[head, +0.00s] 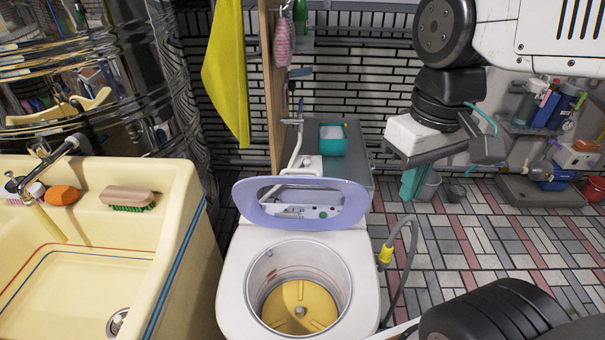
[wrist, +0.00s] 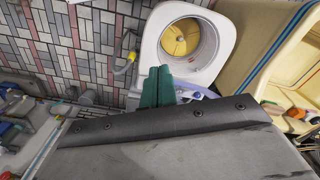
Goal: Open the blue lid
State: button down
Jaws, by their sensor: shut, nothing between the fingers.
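The blue lid (head: 357,202), a pale blue-violet ring with a see-through middle, stands raised at the back edge of the white washer (head: 234,285). The round tub (head: 262,278) in front of it is uncovered, with a yellow disc (head: 302,302) at its bottom. In the wrist view, part of the lid's rim (wrist: 197,95) shows beside the green fingers. My gripper (head: 411,184) is right of the lid, apart from it in the head view, with its fingers pointing down. In the wrist view, the fingers (wrist: 157,88) are together and hold nothing.
A cream sink (head: 90,225) with a brush (head: 127,196) stands left of the washer. A grey hose with a yellow fitting (head: 385,254) rises at its right. A yellow cloth (head: 226,70) hangs behind. Tiled floor (head: 470,240) lies open at the right.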

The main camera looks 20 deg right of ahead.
aim_at(244, 192)
jog(key=k, duration=0.95)
jog(key=z, duration=1.35)
jog(key=i, duration=0.75)
jog(key=u, duration=1.35)
